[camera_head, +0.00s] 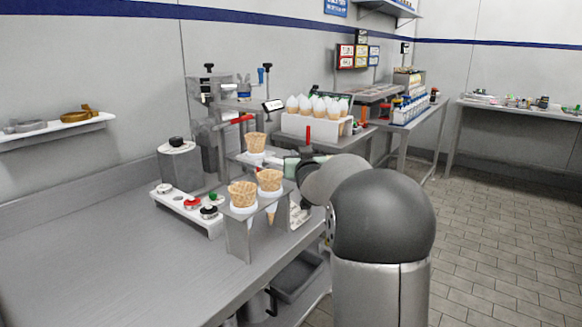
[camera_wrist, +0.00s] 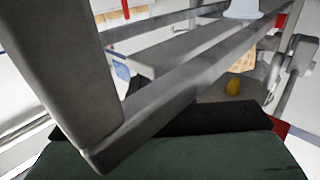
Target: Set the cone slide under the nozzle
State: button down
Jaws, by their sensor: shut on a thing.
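The cone slide (camera_head: 240,156) is a grey metal piece in front of the dispensing machine (camera_head: 212,125). A waffle cone (camera_head: 256,143) stands upright on it, just right of and below the machine's red lever (camera_head: 237,120). I cannot make out the nozzle tip clearly. My gripper (camera_head: 291,164) is at the slide's right end, partly hidden by my arm. In the wrist view, a grey bar (camera_wrist: 70,75) crosses close in front, above a dark green finger pad. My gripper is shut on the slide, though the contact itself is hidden. The cone (camera_wrist: 208,75) shows behind the grey rails.
A stand with two waffle cones (camera_head: 242,194) is at the counter's front edge, close to my arm. A white holder (camera_head: 188,206) with red, black and green knobs lies left of it. A white rack of topped cones (camera_head: 318,122) stands behind.

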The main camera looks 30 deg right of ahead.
jog(key=shift+w+a, duration=0.15)
jog(key=shift+w, duration=0.05)
jog(key=c, duration=1.3)
grip_release()
jog(key=shift+s, duration=0.1)
jog(key=shift+o, duration=0.2)
jog(key=v, duration=1.7)
jog(key=shift+s, duration=0.2)
